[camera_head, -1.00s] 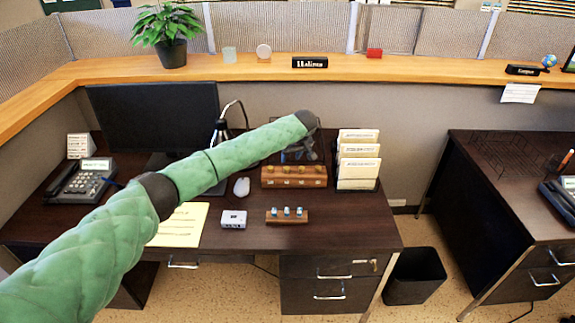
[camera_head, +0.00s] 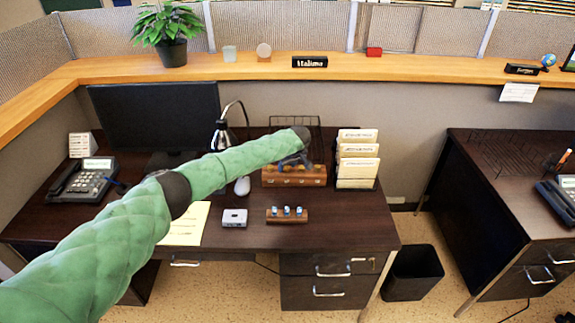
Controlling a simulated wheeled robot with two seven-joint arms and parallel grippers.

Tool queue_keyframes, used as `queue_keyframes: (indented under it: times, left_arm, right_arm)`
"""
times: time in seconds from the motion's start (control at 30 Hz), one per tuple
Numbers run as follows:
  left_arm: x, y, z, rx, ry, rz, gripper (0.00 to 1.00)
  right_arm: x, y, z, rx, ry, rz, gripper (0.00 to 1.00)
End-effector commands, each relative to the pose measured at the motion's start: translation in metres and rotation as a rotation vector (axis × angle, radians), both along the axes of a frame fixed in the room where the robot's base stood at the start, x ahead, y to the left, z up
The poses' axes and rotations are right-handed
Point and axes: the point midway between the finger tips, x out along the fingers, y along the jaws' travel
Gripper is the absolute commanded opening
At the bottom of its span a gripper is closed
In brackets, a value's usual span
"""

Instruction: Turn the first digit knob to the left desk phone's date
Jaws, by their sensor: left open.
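The left desk phone (camera_head: 85,181) stands at the left of the dark desk; the date on its lit screen (camera_head: 97,164) is too small to read. A wooden box (camera_head: 292,180) with a row of small knobs on its front stands near the back right of the desk. In front of it is a small wooden block (camera_head: 287,217) with three blue-topped pieces. I cannot tell which piece is the first digit knob. My left gripper (camera_head: 305,161) is open, just above and behind the box's top, partly hidden by my arm's end. My right gripper is out of view.
A paper organizer (camera_head: 357,160) stands close right of the box. The desk's front right is clear.

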Motion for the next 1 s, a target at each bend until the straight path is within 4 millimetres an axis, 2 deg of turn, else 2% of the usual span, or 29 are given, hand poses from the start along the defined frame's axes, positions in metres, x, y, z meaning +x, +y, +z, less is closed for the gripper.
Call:
queue_keyframes:
  times: [0.27,0.4,0.47,0.5,0.77,1.0]
  left_arm:
    - [0.0002,0.0001,-0.0012,0.000,0.000,0.000,0.42]
    - [0.0002,0.0001,-0.0012,0.000,0.000,0.000,0.15]
    - [0.0002,0.0001,-0.0011,0.000,0.000,0.000,0.03]
    - [0.0002,0.0001,-0.0011,0.000,0.000,0.000,0.00]
    - [-0.0003,0.0003,-0.0013,-0.002,0.001,-0.019,0.00]
    - [-0.0014,0.0009,-0.0024,-0.004,0.002,-0.112,0.00]
  right_arm:
    - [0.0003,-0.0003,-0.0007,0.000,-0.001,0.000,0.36]
    - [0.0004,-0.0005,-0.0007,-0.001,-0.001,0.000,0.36]
    - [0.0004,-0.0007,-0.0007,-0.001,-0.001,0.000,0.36]
    - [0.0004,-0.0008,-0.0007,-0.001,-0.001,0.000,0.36]
    - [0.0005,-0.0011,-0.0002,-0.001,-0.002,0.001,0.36]
    - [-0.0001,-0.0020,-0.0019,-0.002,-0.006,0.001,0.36]
